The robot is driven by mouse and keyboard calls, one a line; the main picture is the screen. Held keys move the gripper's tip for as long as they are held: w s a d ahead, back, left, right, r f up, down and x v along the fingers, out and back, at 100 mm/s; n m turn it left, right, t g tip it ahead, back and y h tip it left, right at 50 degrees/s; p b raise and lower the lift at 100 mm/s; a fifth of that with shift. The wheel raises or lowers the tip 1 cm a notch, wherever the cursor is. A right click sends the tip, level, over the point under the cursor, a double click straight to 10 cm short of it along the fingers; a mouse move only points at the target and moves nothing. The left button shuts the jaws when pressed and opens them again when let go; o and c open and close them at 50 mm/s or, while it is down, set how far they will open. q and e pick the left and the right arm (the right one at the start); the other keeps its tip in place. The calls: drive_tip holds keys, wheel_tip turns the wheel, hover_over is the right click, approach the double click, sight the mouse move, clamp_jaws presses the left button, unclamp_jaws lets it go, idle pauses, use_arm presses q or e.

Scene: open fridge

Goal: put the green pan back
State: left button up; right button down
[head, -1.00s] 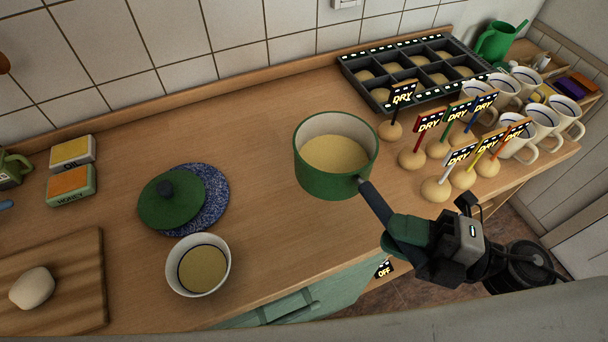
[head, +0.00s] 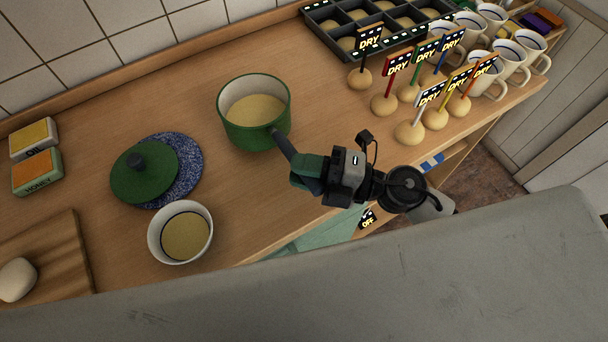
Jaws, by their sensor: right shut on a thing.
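The green pan (head: 255,133) with a cream inside holds a pale tan content and appears upright over the wooden counter. I cannot tell whether its base touches the counter. My right gripper (head: 304,172) is shut on the pan's dark handle, which points toward the lower right. A green lid (head: 145,185) with a dark knob lies on a speckled blue round mat (head: 192,160), left of the pan. My left gripper is not in view.
A white bowl (head: 204,241) of tan content stands below the lid. Dough balls with "DRY" signs (head: 384,104), mugs (head: 480,62) and a dark divided tray (head: 322,20) stand at right. A board (head: 60,262) with dough is at left. The counter (head: 150,105) behind the lid is clear.

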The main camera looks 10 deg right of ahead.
drive_tip(key=shift+f, duration=1.35)
drive_tip(key=shift+f+b, duration=0.1)
drive_tip(key=shift+b, duration=0.2)
drive_tip(key=c, duration=1.4)
unclamp_jaws()
drive_tip(key=shift+f, duration=0.2)
drive_tip(key=o, duration=0.5)
drive_tip(key=shift+c, duration=0.2)
drive_tip(key=shift+r, duration=0.1)
drive_tip(key=b+v, duration=0.4)
drive_tip(key=v, duration=0.8)
